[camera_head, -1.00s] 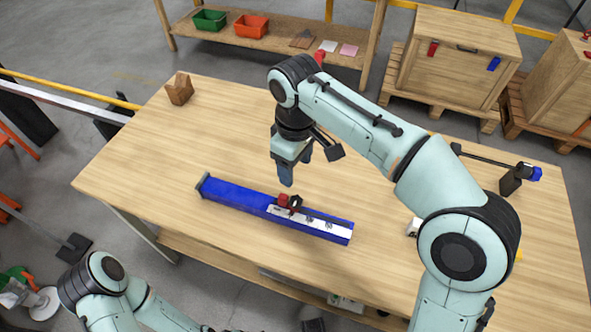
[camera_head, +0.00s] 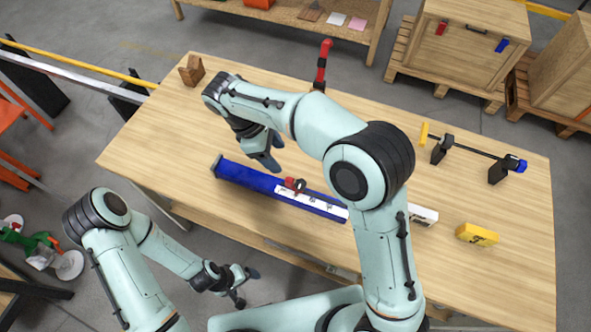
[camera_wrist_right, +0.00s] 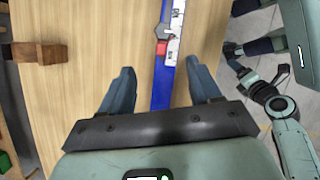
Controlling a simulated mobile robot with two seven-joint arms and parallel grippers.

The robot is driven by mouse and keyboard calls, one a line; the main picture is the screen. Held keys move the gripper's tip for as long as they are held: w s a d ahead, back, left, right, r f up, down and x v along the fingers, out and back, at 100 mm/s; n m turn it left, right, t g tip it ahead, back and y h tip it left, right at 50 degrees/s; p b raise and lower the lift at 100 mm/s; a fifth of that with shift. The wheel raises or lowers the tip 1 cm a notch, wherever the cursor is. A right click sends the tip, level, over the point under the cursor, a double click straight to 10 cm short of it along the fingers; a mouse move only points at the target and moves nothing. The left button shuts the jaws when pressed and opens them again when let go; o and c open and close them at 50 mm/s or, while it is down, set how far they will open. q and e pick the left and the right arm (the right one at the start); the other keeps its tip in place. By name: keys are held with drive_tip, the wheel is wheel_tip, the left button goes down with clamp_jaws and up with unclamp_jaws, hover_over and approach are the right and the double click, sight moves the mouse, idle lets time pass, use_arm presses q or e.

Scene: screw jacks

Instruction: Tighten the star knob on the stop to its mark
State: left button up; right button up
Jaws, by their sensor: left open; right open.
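The blue rail (camera_head: 245,177) lies on the wooden table and carries a white scale strip (camera_head: 322,203). The stop (camera_head: 289,183) sits on the rail as a small red block with a dark star knob (camera_head: 300,185) beside it. In the right wrist view the red stop (camera_wrist_right: 161,48) and greyish knob (camera_wrist_right: 162,32) show beyond the fingertips; the mark is too small to make out. My right gripper (camera_head: 268,158) is open and empty above the rail, left of the stop; its fingers straddle the rail in the wrist view (camera_wrist_right: 160,85). My left gripper (camera_head: 246,287) is open and empty, off the table's front edge.
A wooden block (camera_head: 191,71) stands at the table's far left corner. A red upright handle (camera_head: 322,65) shows behind my right arm. The table left of the rail is clear.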

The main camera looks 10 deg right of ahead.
drive_tip(key=b, duration=0.1)
approach(298, 183)
drive_tip(key=b+x, duration=0.1)
drive_tip(key=x, duration=0.7)
drive_tip(key=shift+f, duration=0.1)
use_arm(q)
drive_tip(key=s+f, duration=0.3)
drive_tip(key=shift+s, duration=0.15)
